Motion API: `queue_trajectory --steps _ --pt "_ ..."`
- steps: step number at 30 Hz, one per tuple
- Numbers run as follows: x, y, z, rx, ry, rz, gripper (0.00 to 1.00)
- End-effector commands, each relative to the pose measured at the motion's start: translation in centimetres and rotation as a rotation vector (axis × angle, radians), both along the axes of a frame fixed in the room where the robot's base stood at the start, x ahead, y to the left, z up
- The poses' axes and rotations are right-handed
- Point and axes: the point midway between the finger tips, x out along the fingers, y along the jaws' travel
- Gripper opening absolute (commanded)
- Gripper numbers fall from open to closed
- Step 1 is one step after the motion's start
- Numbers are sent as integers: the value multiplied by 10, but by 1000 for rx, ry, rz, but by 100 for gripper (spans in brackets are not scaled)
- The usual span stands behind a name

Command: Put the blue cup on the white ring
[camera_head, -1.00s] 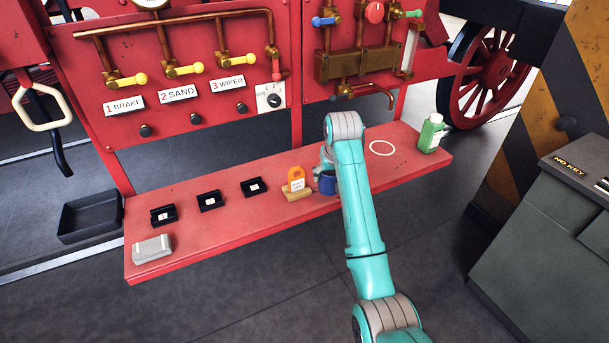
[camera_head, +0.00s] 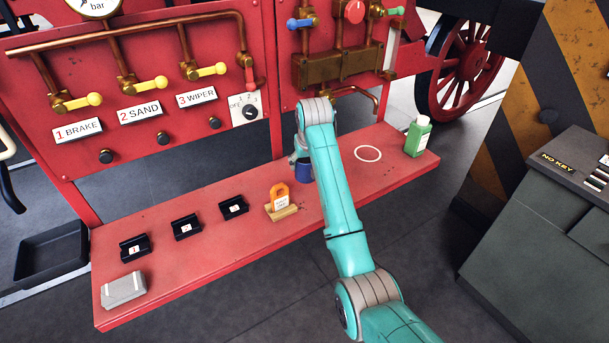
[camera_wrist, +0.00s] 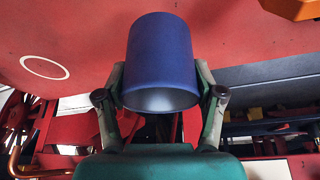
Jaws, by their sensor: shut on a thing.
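The blue cup (camera_head: 304,172) is at the end of my arm, partly hidden behind it in the head view. My gripper (camera_head: 300,160) is shut on it and holds it over the red shelf (camera_head: 330,185). In the wrist view the cup (camera_wrist: 160,55) sits between the two fingers of my gripper (camera_wrist: 160,92). The white ring (camera_head: 368,154) is flat on the shelf, to the right of the cup and bare. It also shows in the wrist view (camera_wrist: 45,67), left of the cup.
A green bottle (camera_head: 417,137) stands right of the ring. An orange tag on a wooden stand (camera_head: 281,203) is left of the cup. Several black holders (camera_head: 186,227) and a grey block (camera_head: 123,290) lie further left. The red valve panel (camera_head: 150,90) rises behind the shelf.

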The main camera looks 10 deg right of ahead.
Motion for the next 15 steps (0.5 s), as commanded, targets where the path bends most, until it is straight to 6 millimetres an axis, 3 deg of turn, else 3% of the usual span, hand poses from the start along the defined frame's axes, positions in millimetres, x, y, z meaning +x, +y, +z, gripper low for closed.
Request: queue_trajectory --steps 9,15 --pt "0 0 -42 0 2 0 30" --pt "0 0 -47 0 -1 0 30"
